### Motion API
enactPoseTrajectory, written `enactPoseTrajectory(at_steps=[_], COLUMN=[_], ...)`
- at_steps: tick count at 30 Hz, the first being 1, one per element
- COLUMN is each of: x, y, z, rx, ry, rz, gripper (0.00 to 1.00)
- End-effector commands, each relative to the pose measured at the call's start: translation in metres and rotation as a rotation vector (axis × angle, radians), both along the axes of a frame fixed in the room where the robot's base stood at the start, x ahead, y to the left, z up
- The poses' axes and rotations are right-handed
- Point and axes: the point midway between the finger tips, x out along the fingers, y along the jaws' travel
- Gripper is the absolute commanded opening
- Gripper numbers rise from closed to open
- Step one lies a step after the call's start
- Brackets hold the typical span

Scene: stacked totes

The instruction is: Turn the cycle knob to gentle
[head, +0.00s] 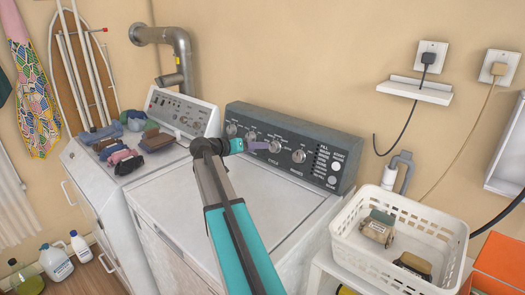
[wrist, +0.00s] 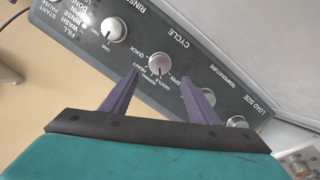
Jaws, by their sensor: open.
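The cycle knob (wrist: 162,64) is a round silver knob on the dark grey control panel, with the word CYCLE beside it and small setting labels around it, one reading GENTLE. It also shows in the head view (head: 276,146), partly behind the finger. Which label its pointer faces is too small to tell. My gripper (wrist: 160,78) has two purple fingers, open and apart. Their tips lie on either side of the cycle knob in the wrist view, just short of it. Contact is not visible. In the head view my gripper (head: 260,146) is in front of the panel.
The rinses knob (wrist: 113,29) and temperature knob (wrist: 208,97) flank the cycle knob. The washer lid (head: 215,205) below is clear. Folded clothes (head: 125,145) lie on the left machine. A white basket (head: 400,228) with items stands at right. Pipes and sockets are on the wall.

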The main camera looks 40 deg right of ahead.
Motion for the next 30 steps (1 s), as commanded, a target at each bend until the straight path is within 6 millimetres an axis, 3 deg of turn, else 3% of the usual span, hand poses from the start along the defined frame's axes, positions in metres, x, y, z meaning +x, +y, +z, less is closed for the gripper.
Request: enactPoseTrajectory(at_steps=[6, 12, 30], x=[0.001, 0.001, 0.001], y=[0.032, 0.048, 0.052], z=[0.010, 0.017, 0.018], rx=[0.000, 0.000, 0.000], ry=[-0.001, 0.000, 0.000], rz=[0.001, 0.000, 0.000], gripper=[0.55, 0.55, 0.55])
